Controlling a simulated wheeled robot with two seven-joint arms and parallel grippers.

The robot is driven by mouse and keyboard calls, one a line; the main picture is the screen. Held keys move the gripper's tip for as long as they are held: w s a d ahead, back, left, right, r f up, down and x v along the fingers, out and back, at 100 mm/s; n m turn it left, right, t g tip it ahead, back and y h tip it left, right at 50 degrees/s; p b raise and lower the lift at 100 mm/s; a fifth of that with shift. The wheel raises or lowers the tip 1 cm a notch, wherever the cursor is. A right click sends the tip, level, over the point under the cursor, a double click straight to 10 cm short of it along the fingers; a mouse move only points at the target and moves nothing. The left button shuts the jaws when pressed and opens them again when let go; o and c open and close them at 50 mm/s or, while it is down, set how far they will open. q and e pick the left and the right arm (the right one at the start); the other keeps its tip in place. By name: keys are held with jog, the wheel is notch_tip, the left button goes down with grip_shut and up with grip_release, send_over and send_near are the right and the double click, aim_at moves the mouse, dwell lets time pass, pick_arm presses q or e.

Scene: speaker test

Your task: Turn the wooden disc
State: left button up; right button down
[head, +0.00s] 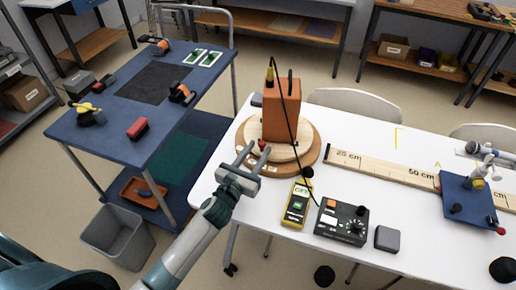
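The wooden disc (304,149) is pale and round and lies on a wider, darker wooden base (314,160) at the table's left end. An orange speaker box (281,108) stands upright on the disc, with a black cable. A small red knob (263,145) shows at the disc's front left edge. My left gripper (257,148) reaches in from the lower left. Its two fingers are apart, with the tips at the disc's front left, close to the red knob. I cannot tell whether they touch it.
The white table (392,234) carries a yellow meter (298,203), a black control box (342,222), a grey block (388,239), a wooden ruler (390,171) and a stand on a blue plate (465,198). A blue cart (118,145) with tools stands left; a grey bin (117,236) is below.

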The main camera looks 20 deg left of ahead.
pick_arm(q)
jog(key=shift+w, duration=0.35)
grip_shut()
